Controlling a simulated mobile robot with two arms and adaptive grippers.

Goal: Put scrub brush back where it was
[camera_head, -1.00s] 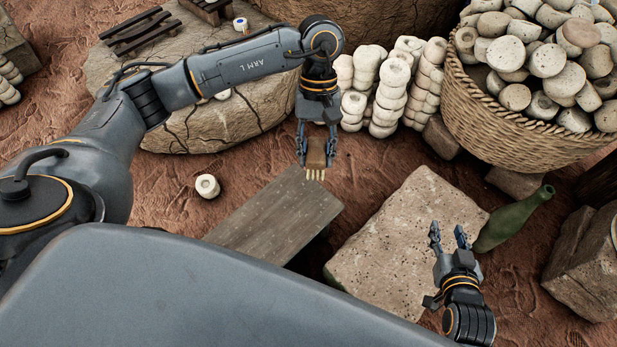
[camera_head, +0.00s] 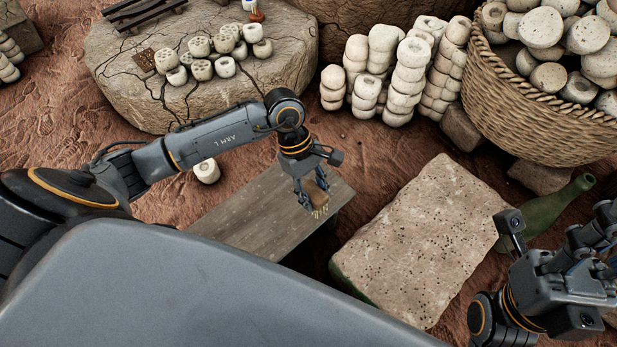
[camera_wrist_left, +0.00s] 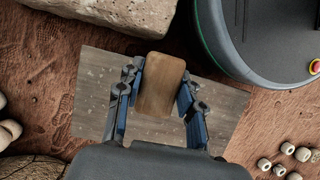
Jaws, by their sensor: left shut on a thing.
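The scrub brush has a brown wooden block and pale bristles. In the head view it (camera_head: 320,200) hangs bristles down between the fingers of my left gripper (camera_head: 315,193), which is shut on it. In the left wrist view the block (camera_wrist_left: 160,85) sits between both fingertips (camera_wrist_left: 160,88). Behind it in both views is a low grey wooden bench (camera_head: 245,220); I cannot tell whether the bristles touch it. My right gripper (camera_head: 592,232) is at the right edge, empty as far as it shows, partly cut off, and its opening is unclear.
A pitted stone block (camera_head: 420,240) stands right of the bench, with a green bottle (camera_head: 555,205) beyond it. A cracked stone slab (camera_head: 130,85) bears small clay pieces. Stacked clay rings (camera_head: 405,75) and a full wicker basket (camera_head: 535,110) stand behind. One ring (camera_head: 207,171) lies on the ground.

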